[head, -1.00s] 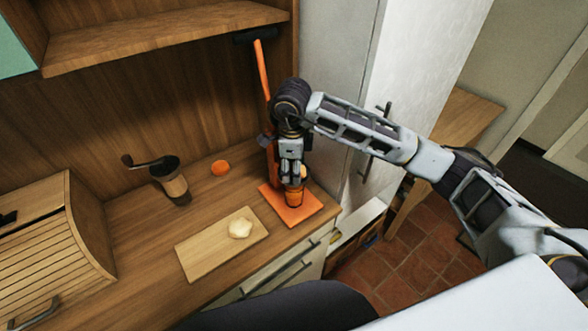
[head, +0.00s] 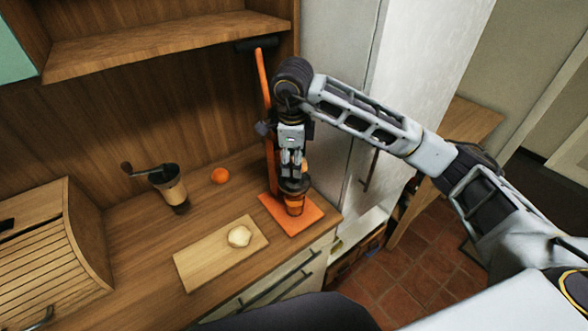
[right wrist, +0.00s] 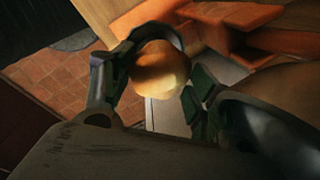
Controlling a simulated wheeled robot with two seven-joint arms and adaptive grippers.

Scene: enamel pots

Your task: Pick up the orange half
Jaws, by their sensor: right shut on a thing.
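The orange half (right wrist: 160,70) sits between the fingers of my right gripper (right wrist: 150,92) in the right wrist view, its rounded orange side showing. In the head view my right gripper (head: 291,172) points down, just above the dark cup (head: 293,186) of an orange lever juicer (head: 312,214). My right gripper is shut on the orange half. My left gripper is out of view.
A whole-looking orange (head: 220,175) and a hand grinder (head: 172,185) stand left of the juicer. A cutting board (head: 200,262) holds a pale lump (head: 239,236). A roll-top bread box (head: 50,250) is at the left. A shelf (head: 170,45) overhangs the counter.

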